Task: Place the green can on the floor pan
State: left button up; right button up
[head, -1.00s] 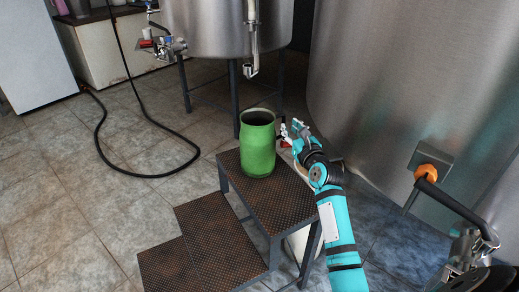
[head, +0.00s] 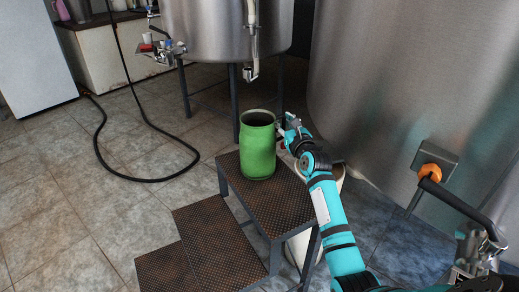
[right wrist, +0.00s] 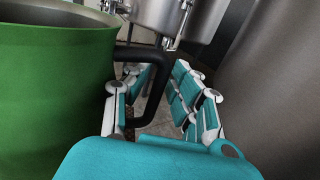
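The green can (head: 257,150) stands upright on the top step of a brown step stool (head: 292,205). In the right wrist view the can (right wrist: 50,95) fills the left side, and its black handle (right wrist: 158,84) sticks out to the right. My right gripper (head: 284,124) is at the can's right side. In the right wrist view its fingers (right wrist: 170,98) are apart, with the handle between them, nearer the left finger. A whitish round vessel (head: 300,246) on the floor is partly hidden by the stool and my arm; I cannot tell whether it is the floor pan. My left gripper is out of view.
A large steel tank (head: 400,80) stands close on the right, with an orange fitting (head: 432,168). Another tank on legs (head: 215,25) is behind. A black hose (head: 150,178) lies on the left floor.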

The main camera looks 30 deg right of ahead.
grip_shut()
dwell(0.5)
